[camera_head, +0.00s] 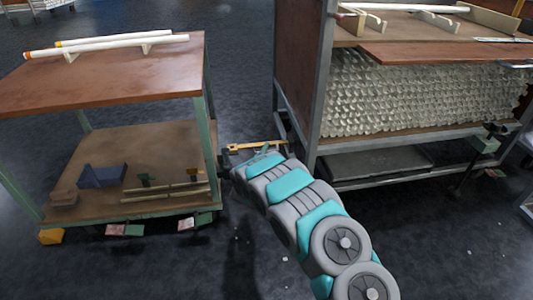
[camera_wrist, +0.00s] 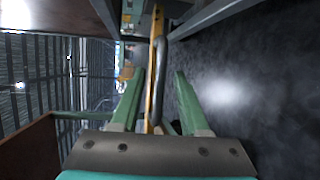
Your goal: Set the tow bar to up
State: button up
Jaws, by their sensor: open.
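The tow bar, a thin yellow-tan bar (camera_head: 257,146), spans the gap between the cart on the left and the rack on the right. It looks roughly level, but I cannot be sure of its tilt. My gripper (camera_head: 228,161) is at its left end, partly hidden by my own arm. In the wrist view the yellow bar (camera_wrist: 154,82) runs lengthwise between the two green fingers of my gripper (camera_wrist: 160,74), with a dark curved rod beside it. The fingers are open and stand apart on either side of the bar. I cannot tell whether either finger touches it.
A two-shelf cart (camera_head: 120,85) with white tubes on top stands at the left. A tall rack (camera_head: 300,55) packed with glass tubing stands at the right. The gap between them is narrow. Dark floor (camera_head: 150,270) is mostly free in front.

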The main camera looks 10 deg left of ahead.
jog(key=shift+w, duration=0.1)
jog(key=shift+c, duration=0.3)
grip_shut()
jog(key=shift+f, duration=0.1)
dwell(1.0)
